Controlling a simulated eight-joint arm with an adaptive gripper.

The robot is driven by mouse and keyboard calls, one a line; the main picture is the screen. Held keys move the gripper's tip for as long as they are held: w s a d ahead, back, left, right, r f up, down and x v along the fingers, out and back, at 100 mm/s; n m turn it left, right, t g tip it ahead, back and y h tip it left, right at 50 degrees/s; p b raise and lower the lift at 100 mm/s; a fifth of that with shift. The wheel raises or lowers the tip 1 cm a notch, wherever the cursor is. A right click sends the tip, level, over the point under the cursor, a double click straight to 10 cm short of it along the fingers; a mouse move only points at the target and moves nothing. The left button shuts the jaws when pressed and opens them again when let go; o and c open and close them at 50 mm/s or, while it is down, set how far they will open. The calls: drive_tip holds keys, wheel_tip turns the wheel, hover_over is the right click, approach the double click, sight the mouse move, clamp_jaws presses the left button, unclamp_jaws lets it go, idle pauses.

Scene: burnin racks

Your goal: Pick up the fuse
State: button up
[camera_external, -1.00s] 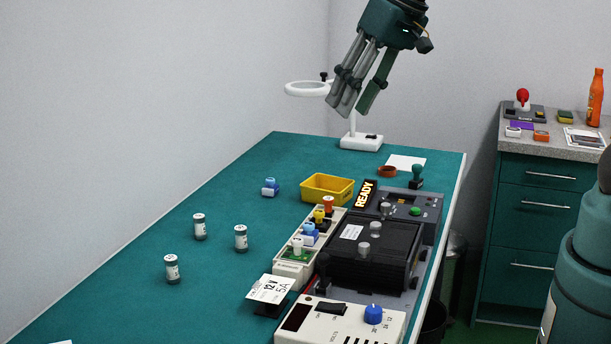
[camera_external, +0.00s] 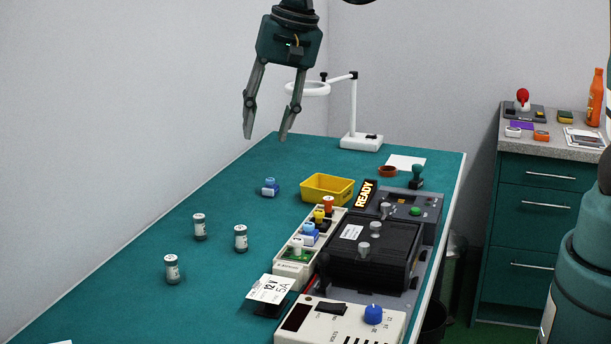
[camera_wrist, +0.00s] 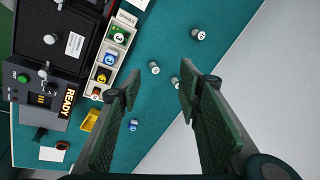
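Three small grey-capped cylinders with pale labels stand apart on the left of the bench: a front one (camera_external: 172,269), a back one (camera_external: 199,227) and a right one (camera_external: 241,238). A blue-and-white piece (camera_external: 270,188) sits farther back; it also shows in the wrist view (camera_wrist: 133,125). I cannot tell which of these is the fuse. A pale rack (camera_external: 291,271) holds several coloured pieces in its slots. My gripper (camera_external: 266,138) is open and empty, high above the far part of the bench, pointing down. In the wrist view its fingers (camera_wrist: 160,90) are spread apart.
A yellow bin (camera_external: 328,189) stands behind the rack. A dark machine (camera_external: 370,257) with a READY sign (camera_external: 365,194) and a power supply (camera_external: 335,322) fill the right side. A white magnifier lamp (camera_external: 355,110) rises at the back. The left of the bench is mostly free.

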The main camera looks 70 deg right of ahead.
drive_tip(key=w+a+f+m+g, duration=0.2)
drive_tip(key=w+a+f+m, duration=0.25)
drive_tip(key=w+f, duration=0.55)
drive_tip(key=m, duration=0.4)
hover_over(170, 257)
drive_tip(key=shift+g, duration=0.4)
drive_tip(key=f, duration=1.1)
drive_tip(key=shift+s+d+f, duration=0.25)
drive_tip(key=shift+w+a+f, duration=0.2)
drive_tip(key=shift+f, duration=0.3)
drive_tip(key=shift+f, duration=1.25)
drive_tip(key=shift+f, duration=0.1)
drive_tip(key=shift+a+f, duration=0.1)
drive_tip(key=shift+f, duration=2.4)
